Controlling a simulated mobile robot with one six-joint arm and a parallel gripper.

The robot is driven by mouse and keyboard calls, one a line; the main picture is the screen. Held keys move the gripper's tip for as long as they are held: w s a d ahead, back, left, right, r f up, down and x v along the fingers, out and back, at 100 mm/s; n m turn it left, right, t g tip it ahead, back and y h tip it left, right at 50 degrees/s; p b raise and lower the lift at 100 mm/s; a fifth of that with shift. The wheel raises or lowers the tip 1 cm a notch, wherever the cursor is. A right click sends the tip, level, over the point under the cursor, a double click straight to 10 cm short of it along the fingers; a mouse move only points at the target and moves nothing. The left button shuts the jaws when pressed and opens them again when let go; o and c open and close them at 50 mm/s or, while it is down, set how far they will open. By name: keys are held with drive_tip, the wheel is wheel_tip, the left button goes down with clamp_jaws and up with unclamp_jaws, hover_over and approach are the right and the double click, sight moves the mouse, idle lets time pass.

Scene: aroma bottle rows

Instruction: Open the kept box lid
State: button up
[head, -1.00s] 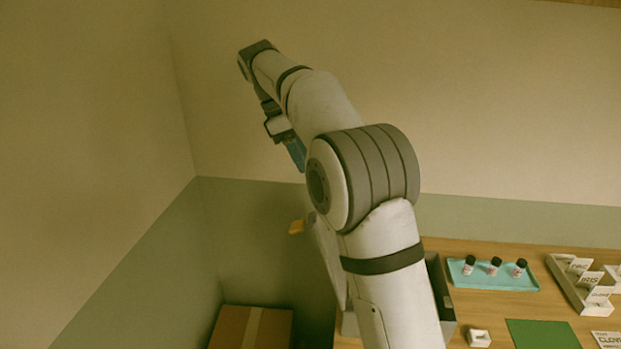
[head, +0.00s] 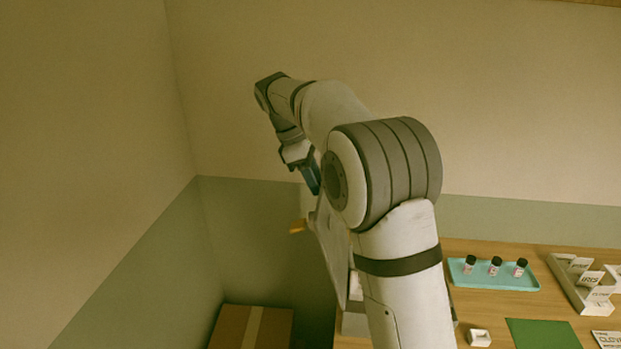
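The kept box is mostly hidden behind my arm; a pale piece of its wall (head: 354,323) shows at the table's left end. Its grey lid (head: 331,252) stands steeply raised, leaning to the left, with an orange tab (head: 297,226) at its upper left edge. My gripper (head: 314,188), with dark blue fingers, hangs pointing down just above the lid's upper part. My arm hides part of the fingers and the lid's right side. I cannot tell whether the fingers touch the lid or whether they are open.
On the wooden table (head: 470,304), a teal tray (head: 510,280) holds three small dark-capped bottles. A divided holder with label cards (head: 585,285), a green mat (head: 541,334) and a small white block (head: 480,337) are also there. A cardboard box (head: 233,327) stands lower left.

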clamp_jaws()
drive_tip(key=shift+d+r, duration=0.1)
drive_tip(key=shift+s+d+r+y, duration=0.2)
drive_tip(key=shift+d+y, duration=0.2)
drive_tip(key=shift+d, duration=0.35)
drive_tip(key=shift+s+d+r+y, duration=0.15)
drive_tip(key=shift+d+r+y, duration=0.2)
drive_tip(key=shift+d, duration=0.4)
drive_tip(key=shift+s+d+r+y, duration=0.15)
drive_tip(key=shift+d+y, duration=0.3)
drive_tip(key=shift+d, duration=0.3)
drive_tip(key=shift+o, duration=1.2)
unclamp_jaws()
drive_tip(key=shift+w+f, duration=0.1)
drive_tip(key=shift+o, duration=0.4)
